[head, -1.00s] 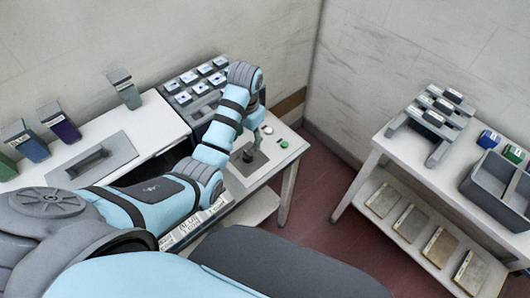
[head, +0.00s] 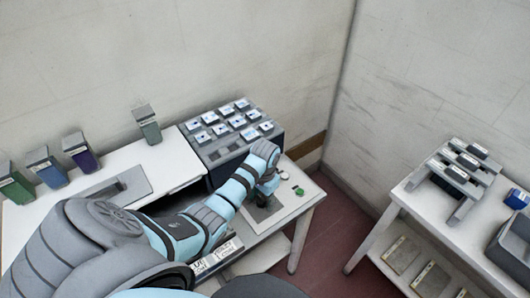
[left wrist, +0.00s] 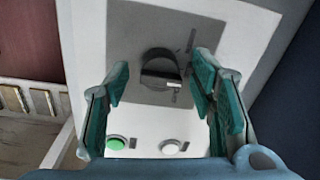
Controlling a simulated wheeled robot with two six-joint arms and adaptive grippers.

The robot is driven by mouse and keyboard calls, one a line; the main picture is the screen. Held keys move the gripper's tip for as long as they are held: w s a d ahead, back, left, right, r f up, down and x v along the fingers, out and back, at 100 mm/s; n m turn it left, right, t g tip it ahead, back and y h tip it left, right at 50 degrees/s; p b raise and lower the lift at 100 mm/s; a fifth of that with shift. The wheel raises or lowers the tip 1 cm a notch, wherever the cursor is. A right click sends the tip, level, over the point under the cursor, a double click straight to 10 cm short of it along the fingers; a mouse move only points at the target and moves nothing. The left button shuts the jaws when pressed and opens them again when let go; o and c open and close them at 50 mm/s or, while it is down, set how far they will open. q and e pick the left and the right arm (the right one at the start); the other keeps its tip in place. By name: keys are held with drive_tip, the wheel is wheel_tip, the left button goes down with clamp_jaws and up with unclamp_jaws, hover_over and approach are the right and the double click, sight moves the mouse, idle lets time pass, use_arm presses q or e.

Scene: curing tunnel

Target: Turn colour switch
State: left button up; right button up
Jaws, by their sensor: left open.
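I cannot tell how far the fingertips are from the knob. In the head view my left gripper (head: 267,189) points down over the panel, and it and the wrist largely hide the switch. My right gripper is not in view.
A green button (left wrist: 116,142) and a white button (left wrist: 170,146) sit beside the switch. A dark rack of several labelled blocks (head: 232,128) stands behind the panel. Coloured containers line the bench at left. A white side table (head: 425,205) with a grey rack stands at right, across a floor gap.

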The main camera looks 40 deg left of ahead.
use_arm(q)
drive_tip(key=shift+s, duration=0.1)
drive_tip(key=c, duration=1.2)
drive_tip(key=shift+m, duration=0.4)
drive_tip(key=m, duration=0.3)
drive_tip(key=shift+m, duration=0.4)
drive_tip(key=m, duration=0.5)
drive_tip(key=shift+t, duration=0.3)
drive_tip(key=o, duration=1.2)
drive_tip(key=shift+r, duration=0.1)
